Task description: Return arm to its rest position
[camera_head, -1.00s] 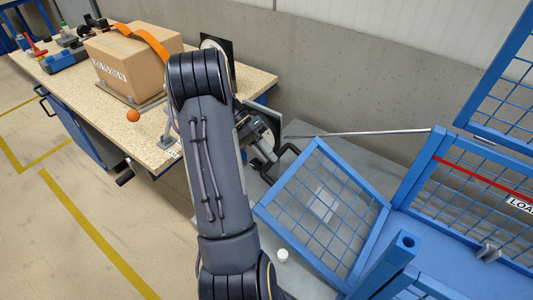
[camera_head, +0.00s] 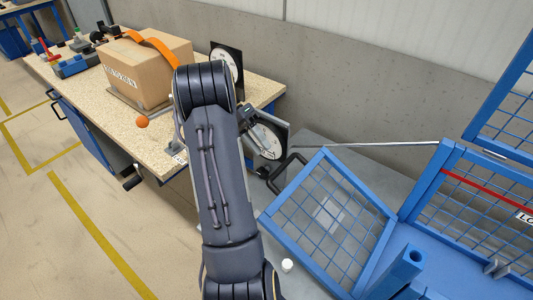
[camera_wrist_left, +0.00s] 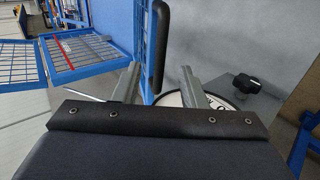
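My left arm (camera_head: 215,170) stands in the middle of the head view, coming up from the bottom edge. My left gripper (camera_head: 252,128) is mostly hidden behind the forearm, beside a round white dial (camera_head: 268,142). In the left wrist view, its two grey fingers (camera_wrist_left: 160,78) stand well apart, with a black bar handle (camera_wrist_left: 158,40) seen in the gap between them. The gripper holds nothing that I can see. The black handle also shows in the head view (camera_head: 286,172), to the right of the gripper and apart from it. My right gripper is out of view.
A blue mesh gate (camera_head: 330,217) and blue cage (camera_head: 480,200) are close on the right. A wooden workbench (camera_head: 105,118) on the left bears a cardboard box (camera_head: 150,72) and an orange ball (camera_head: 142,121). Open floor lies at the lower left.

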